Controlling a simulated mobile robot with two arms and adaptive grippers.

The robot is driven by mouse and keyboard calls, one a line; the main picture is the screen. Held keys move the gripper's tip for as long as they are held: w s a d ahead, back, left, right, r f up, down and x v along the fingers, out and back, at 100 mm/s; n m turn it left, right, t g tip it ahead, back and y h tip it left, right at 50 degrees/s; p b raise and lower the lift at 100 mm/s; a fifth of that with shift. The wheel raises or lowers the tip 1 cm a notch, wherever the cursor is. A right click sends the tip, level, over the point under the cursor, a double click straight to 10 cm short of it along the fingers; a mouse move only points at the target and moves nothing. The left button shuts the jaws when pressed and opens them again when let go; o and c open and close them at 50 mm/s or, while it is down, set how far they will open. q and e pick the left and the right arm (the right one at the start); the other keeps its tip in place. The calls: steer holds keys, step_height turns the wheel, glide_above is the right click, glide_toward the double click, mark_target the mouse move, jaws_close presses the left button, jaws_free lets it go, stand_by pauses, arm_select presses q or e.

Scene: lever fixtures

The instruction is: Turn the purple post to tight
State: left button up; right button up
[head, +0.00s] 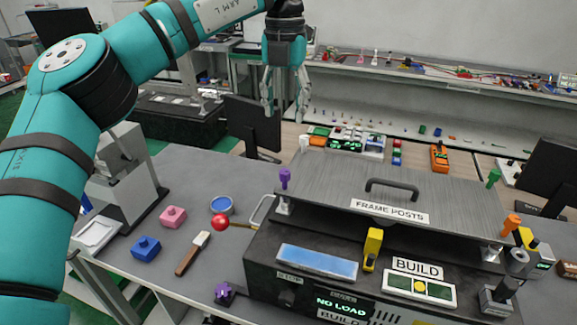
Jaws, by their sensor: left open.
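The purple post (284,178) stands upright at the left corner of the grey lid marked FRAME POSTS (340,185). Its turn position and any tight mark are too small to read. My left gripper (286,112) hangs from above with its fingers pointing down. It is open and empty, above and apart from the purple post in the picture. My right gripper does not show.
A green post (492,177) and an orange post (511,222) stand on the lid's right side. A black handle (392,187) rises from the lid. A red ball lever (220,223) sticks out left. A purple knob (224,293) sits at lower left.

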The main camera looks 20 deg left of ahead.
mark_target(285, 170)
arm_select(q)
steer(key=f, duration=0.2)
steer(key=s+f+p, duration=0.1)
steer(key=f, duration=0.2)
steer(key=shift+f, duration=0.1)
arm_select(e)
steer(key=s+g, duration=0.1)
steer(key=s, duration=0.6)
arm_select(q)
steer(key=f+p, duration=0.1)
steer(key=f, duration=0.5)
steer(key=f+p, duration=0.1)
steer(key=f, duration=0.2)
steer(key=shift+w+f+p, duration=0.2)
steer(key=shift+w+p, duration=0.05)
steer(key=shift+p, duration=0.05)
steer(key=shift+f, duration=0.35)
steer(key=shift+w+f, duration=0.1)
steer(key=shift+f, duration=0.25)
jaws_close()
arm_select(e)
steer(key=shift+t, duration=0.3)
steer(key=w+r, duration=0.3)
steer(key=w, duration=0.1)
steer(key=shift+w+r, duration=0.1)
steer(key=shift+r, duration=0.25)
